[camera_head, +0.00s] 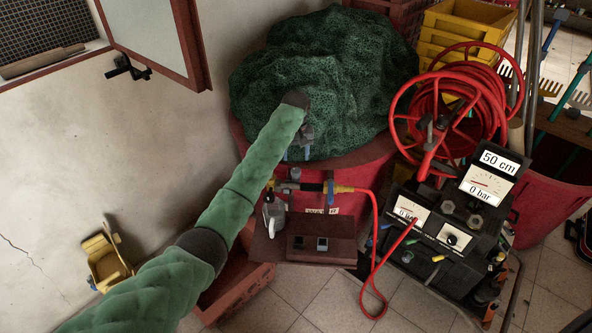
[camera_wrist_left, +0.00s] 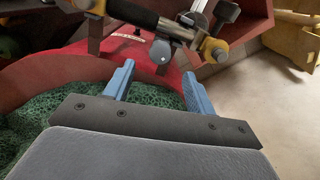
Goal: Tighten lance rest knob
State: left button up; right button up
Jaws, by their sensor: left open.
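My left gripper (camera_head: 297,153) is open and empty, its blue fingers over the front of the green net heap. In the left wrist view the fingers (camera_wrist_left: 158,74) point toward a small grey round knob (camera_wrist_left: 161,52), which shows beyond and between the fingertips, apart from them. This looks like the lance rest knob. The knob also shows small in the head view (camera_head: 295,173), just below the fingers. A dark lance tube with yellow fittings (camera_head: 342,189) lies across beside it; it crosses the top of the wrist view (camera_wrist_left: 135,14). My right gripper is not in view.
The green netting (camera_head: 300,80) fills a red bin (camera_head: 350,165). A red hose (camera_head: 374,255) runs from the lance toward a black gauge unit (camera_head: 450,235) and a red hose reel (camera_head: 470,95). A brown ledge (camera_head: 320,250) with a grey bottle (camera_head: 274,214) stands below.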

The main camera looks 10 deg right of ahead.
aim_at(296, 170)
pick_arm(q)
jog(key=shift+f+p, duration=0.35)
jog(key=shift+f, duration=0.35)
notch_tip(296, 170, down, 5)
jog(key=shift+r+p, duration=0.2)
jog(key=shift+p, duration=0.65)
jog(key=shift+f, duration=0.9)
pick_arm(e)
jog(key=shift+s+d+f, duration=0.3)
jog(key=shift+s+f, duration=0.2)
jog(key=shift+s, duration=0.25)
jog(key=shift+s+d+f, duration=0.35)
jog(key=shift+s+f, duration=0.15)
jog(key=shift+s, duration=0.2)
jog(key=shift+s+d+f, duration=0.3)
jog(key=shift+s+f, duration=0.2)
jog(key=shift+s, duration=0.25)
pick_arm(q)
jog(key=c, duration=1)
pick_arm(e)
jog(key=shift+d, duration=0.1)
